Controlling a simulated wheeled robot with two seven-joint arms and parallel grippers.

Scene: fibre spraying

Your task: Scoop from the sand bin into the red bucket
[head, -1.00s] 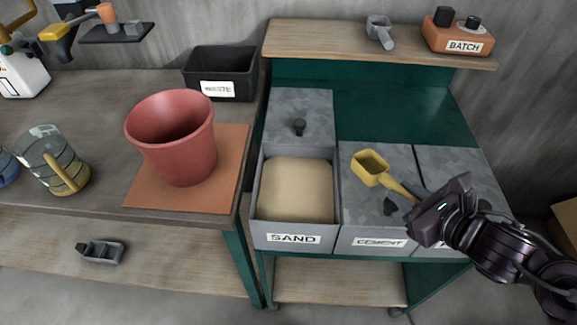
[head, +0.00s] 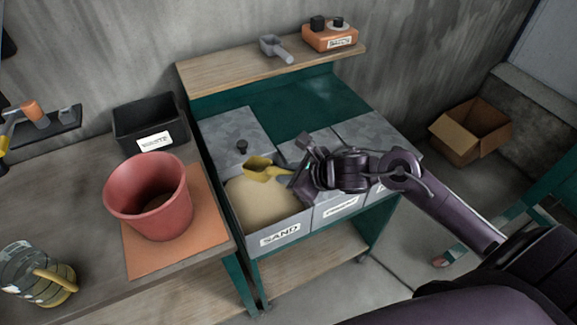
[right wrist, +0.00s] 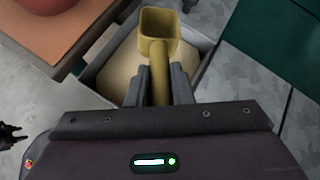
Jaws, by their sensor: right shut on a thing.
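The open sand bin (head: 262,207), labelled SAND, stands in the cart and holds pale sand. My right gripper (head: 296,176) is shut on the handle of a yellow scoop (head: 262,168). The scoop's head is over the back part of the sand bin; the head view does not show clearly whether it touches the sand. In the right wrist view the scoop (right wrist: 159,50) points away from the gripper (right wrist: 158,88) above the bin. The red bucket (head: 150,195) stands upright on an orange mat (head: 190,245), with something dark at its bottom.
The closed cement bin sits right of the sand bin. The sand bin's lid (head: 235,140) with a dark knob lies behind its opening. A black bin (head: 150,125) stands behind the bucket, and a clear jug (head: 38,275) is at front left. A shelf (head: 220,75) overhangs the back.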

